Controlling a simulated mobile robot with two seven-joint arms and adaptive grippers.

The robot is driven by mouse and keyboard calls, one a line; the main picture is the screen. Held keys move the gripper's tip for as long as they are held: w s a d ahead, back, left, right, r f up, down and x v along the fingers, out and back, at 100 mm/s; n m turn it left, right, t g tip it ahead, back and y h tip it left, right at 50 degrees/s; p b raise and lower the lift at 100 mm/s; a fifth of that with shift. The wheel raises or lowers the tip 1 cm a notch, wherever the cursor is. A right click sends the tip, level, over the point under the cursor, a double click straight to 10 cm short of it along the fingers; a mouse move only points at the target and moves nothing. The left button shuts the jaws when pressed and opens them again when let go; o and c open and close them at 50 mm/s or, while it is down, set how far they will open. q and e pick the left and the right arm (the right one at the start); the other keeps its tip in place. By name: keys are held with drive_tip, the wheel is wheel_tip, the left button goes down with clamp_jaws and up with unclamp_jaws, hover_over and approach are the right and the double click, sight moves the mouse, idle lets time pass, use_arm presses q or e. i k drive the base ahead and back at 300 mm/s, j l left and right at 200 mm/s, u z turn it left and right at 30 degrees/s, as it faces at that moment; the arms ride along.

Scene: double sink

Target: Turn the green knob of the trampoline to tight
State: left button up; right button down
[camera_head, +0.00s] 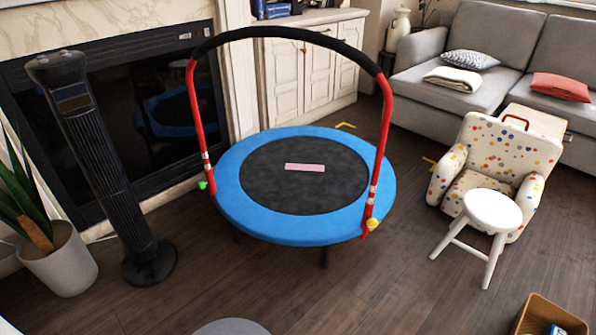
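The trampoline (232,196) stands on the wooden floor in the middle of the view. It has a blue padded rim, a black mat with a pale pink label, and a red handle frame with a black padded top bar. The small green knob (203,185) sits low on the left red post, at the outer left edge of the rim. Its exact turn position is too small to tell. A yellow knob (373,224) sits low on the right red post. Neither of my grippers shows in this view.
A black tower fan (105,165) and a potted plant (62,262) stand left of the trampoline, near the fireplace. A white stool (492,210) and a dotted armchair (455,170) stand to the right. A brown box (535,312) is at lower right. Floor in front is mostly clear.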

sight(201, 185)
drive_tip(key=i+j+z, duration=0.25)
drive_tip(key=i+j, duration=0.7)
drive_tip(key=j, duration=0.1)
